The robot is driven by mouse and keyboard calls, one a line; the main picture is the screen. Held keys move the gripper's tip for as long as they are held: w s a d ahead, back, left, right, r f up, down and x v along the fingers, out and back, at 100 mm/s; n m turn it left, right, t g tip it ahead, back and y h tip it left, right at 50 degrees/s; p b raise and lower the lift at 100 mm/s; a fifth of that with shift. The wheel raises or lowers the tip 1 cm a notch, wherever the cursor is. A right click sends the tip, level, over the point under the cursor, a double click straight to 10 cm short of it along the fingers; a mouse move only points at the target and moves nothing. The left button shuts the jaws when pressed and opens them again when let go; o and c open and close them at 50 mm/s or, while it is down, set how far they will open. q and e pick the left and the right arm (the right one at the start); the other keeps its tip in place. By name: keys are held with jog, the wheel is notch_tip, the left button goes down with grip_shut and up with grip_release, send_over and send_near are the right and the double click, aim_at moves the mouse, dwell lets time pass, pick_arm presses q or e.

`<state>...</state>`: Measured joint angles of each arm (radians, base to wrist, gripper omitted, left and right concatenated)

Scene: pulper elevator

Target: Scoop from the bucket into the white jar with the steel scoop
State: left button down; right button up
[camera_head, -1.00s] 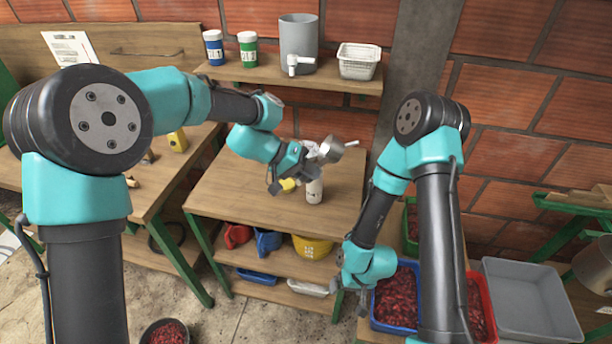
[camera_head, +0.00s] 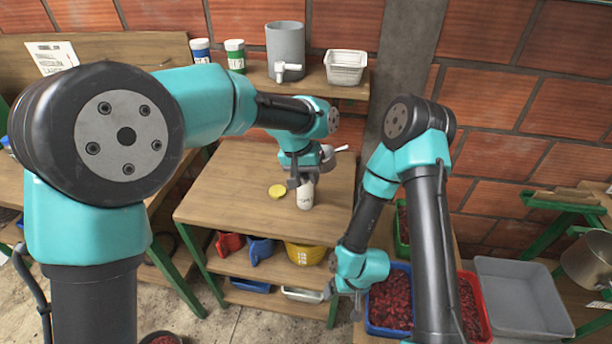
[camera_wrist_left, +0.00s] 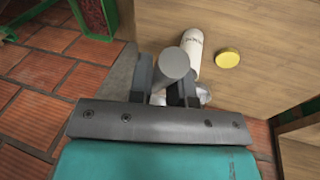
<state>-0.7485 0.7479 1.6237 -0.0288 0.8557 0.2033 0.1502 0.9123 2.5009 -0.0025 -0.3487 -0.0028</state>
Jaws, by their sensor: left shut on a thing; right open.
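My left gripper (camera_head: 298,182) is shut on the steel scoop (camera_head: 327,158), above the small table and close to the white jar (camera_head: 305,196). In the left wrist view a grey round part of the held tool (camera_wrist_left: 174,64) is between the fingers (camera_wrist_left: 165,90), overlapping the white jar (camera_wrist_left: 193,48). The jar stands upright; its mouth is partly hidden by the gripper in the head view. A yellow lid (camera_head: 277,191) lies flat beside it, also in the left wrist view (camera_wrist_left: 228,57). My right gripper (camera_head: 343,296) is open and empty, low beside the blue crate.
A blue crate (camera_head: 368,324) and a red crate (camera_head: 484,318) hold red cherries. An empty grey tray (camera_head: 520,290) is at right. A yellow bucket (camera_head: 304,254) sits on the lower shelf; a grey bucket with a tap (camera_head: 285,48) stands on the wall shelf. The tabletop's left (camera_head: 225,190) is clear.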

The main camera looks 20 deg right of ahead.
pick_arm(q)
jog(key=shift+s+d+f+t+y, duration=0.1)
jog(key=shift+d+f+t+y, duration=0.15)
jog(key=shift+y, duration=0.55)
jog(key=shift+s+d+f+t+y, duration=0.1)
jog(key=shift+d+f+t+y, duration=0.2)
jog(key=shift+y, duration=0.5)
jog(key=shift+s+d+f+t+y, duration=0.15)
jog(key=shift+t+y, duration=0.2)
jog(key=shift+y, duration=0.45)
jog(key=shift+w, duration=0.1)
